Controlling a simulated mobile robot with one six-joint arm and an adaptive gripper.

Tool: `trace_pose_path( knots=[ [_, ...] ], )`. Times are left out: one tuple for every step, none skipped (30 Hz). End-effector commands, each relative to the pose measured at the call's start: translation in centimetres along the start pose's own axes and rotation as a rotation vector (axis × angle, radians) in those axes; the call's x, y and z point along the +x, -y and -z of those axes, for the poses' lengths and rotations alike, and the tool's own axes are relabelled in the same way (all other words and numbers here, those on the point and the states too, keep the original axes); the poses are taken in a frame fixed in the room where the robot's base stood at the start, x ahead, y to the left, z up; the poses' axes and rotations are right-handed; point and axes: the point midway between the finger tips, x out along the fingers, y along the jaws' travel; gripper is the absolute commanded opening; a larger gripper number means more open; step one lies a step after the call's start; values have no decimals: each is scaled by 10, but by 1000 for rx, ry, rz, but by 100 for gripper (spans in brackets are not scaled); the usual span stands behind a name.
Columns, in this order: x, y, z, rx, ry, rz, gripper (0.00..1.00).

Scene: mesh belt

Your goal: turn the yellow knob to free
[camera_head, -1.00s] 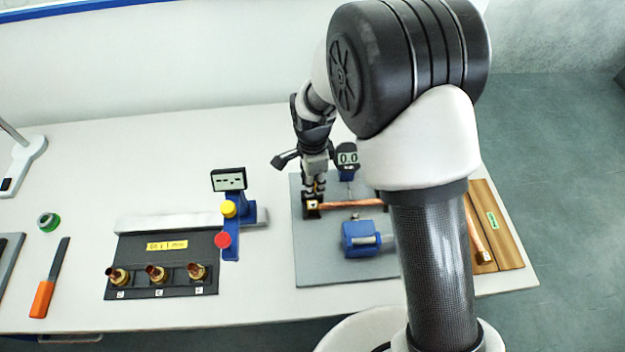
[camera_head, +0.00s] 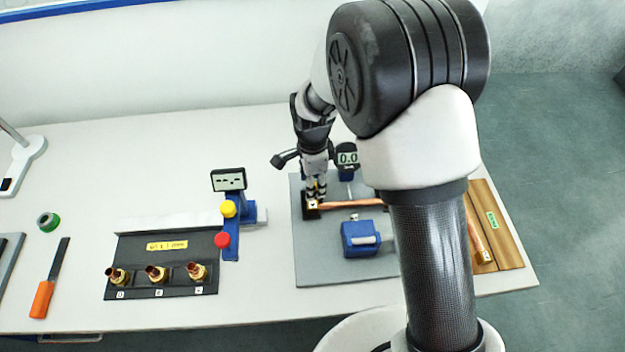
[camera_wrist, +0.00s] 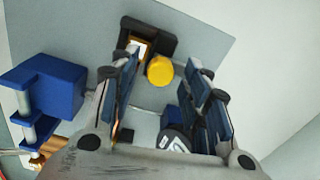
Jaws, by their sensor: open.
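The yellow knob (camera_wrist: 160,70) shows in the wrist view as a round yellow cap beside a black block (camera_wrist: 147,42) on the grey plate. My gripper (camera_wrist: 160,72) is open, with one finger on each side of the knob in that view. I cannot tell whether either finger touches it. In the head view my gripper (camera_head: 316,192) points down over the block at the left end of a copper pipe (camera_head: 350,204). The knob is hidden there behind my fingers. Any marking for free cannot be made out.
A blue clamp (camera_head: 360,238) and a gauge reading 0.0 (camera_head: 347,158) stand close by on the grey plate (camera_head: 320,268). To the left, a blue stand (camera_head: 232,245) carries separate yellow (camera_head: 228,208) and red buttons (camera_head: 222,240). A black rack (camera_head: 190,287) holds brass fittings.

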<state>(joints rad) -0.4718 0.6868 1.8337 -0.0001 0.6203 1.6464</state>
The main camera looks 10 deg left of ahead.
Motion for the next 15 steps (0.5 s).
trace_pose_path(
  knots=[
    [0, 0, 0, 0, 0, -1, 43],
    [0, 0, 0, 0, 0, -1, 43],
    [0, 0, 0, 0, 0, -1, 43],
    [0, 0, 0, 0, 0, -1, 43],
    [0, 0, 0, 0, 0, 0, 43],
    [-2, 0, 0, 0, 0, 0, 43],
    [-4, 0, 0, 0, 0, 1, 43],
    [-6, 0, 0, 0, 0, 2, 43],
    [-11, 1, 0, 0, 0, 2, 43],
    [-15, 1, 0, 0, 0, 3, 43],
    [-20, 1, 0, 0, 0, 4, 43],
    [-28, 1, 0, 0, 0, 4, 43],
    [-34, 1, 0, 0, 0, 5, 43],
    [-41, 1, 0, 0, 0, 6, 43],
    [-50, 1, 0, 0, 1, 6, 43]
  ],
)
